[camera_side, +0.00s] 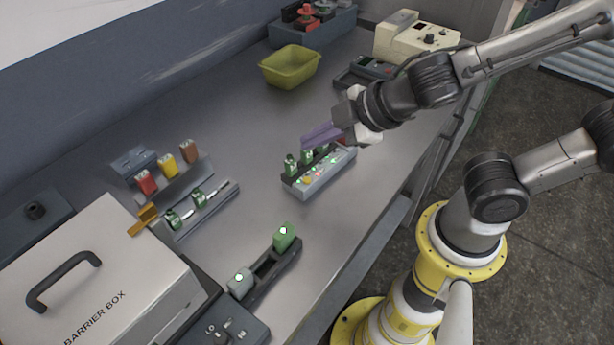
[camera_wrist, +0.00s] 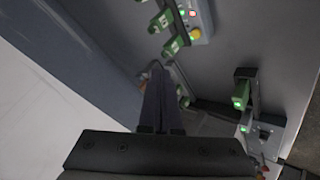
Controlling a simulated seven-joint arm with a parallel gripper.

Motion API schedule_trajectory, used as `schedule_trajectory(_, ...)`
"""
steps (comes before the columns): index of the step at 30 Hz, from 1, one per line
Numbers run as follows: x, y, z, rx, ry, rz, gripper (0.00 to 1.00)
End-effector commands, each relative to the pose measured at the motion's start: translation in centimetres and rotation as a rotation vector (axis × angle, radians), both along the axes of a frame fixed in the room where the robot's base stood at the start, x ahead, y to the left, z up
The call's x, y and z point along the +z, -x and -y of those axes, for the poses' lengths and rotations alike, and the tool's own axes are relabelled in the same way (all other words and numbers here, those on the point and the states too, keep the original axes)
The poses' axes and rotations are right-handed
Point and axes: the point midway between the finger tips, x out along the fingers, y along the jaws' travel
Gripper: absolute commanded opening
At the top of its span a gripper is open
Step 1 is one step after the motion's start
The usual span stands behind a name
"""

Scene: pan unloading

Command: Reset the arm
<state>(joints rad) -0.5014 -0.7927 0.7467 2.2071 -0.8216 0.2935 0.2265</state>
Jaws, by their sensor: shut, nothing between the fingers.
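My gripper (camera_side: 318,136) shows its purple fingers in the side view, shut and empty. They reach left from my wrist, above the grey control unit (camera_side: 318,180) with green pieces and lit buttons. In that view the fingers overlap the back of the unit; I cannot tell the exact gap. In the wrist view the fingers of my gripper (camera_wrist: 160,88) lie together, with nothing seen between them. The arm is stretched out over the bench from the right.
A rack with green pieces (camera_side: 200,197), a barrier box (camera_side: 90,270) and a yellow bin (camera_side: 290,67) stand around. A cream device (camera_side: 415,38) is at the back. Bare bench lies between them.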

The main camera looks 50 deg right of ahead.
Motion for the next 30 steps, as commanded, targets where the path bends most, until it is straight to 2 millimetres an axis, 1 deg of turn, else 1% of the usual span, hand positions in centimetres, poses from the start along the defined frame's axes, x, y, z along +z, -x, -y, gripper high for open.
schedule_trajectory(8,0.1,0.0,0.0,0.001,0.001,-0.001,0.00)
schedule_trajectory(11,0.1,-0.1,0.4,-0.013,0.001,-0.001,0.00)
schedule_trajectory(14,1.1,-0.8,1.7,-0.064,-0.010,0.019,0.00)
schedule_trajectory(17,3.6,-1.2,4.6,-0.193,-0.064,0.053,0.00)
schedule_trajectory(18,4.5,-0.9,6.1,-0.267,-0.091,0.055,0.00)
schedule_trajectory(20,5.7,0.0,8.4,-0.386,-0.136,0.050,0.00)
schedule_trajectory(21,6.3,0.8,9.8,-0.466,-0.168,0.039,0.00)
schedule_trajectory(23,6.9,2.4,11.6,-0.580,-0.219,0.011,0.00)
schedule_trajectory(24,7.1,3.6,12.4,-0.649,-0.256,-0.014,0.00)
schedule_trajectory(27,6.9,6.8,13.0,-0.779,-0.348,-0.098,0.00)
schedule_trajectory(30,6.3,9.3,12.1,-0.834,-0.422,-0.194,0.00)
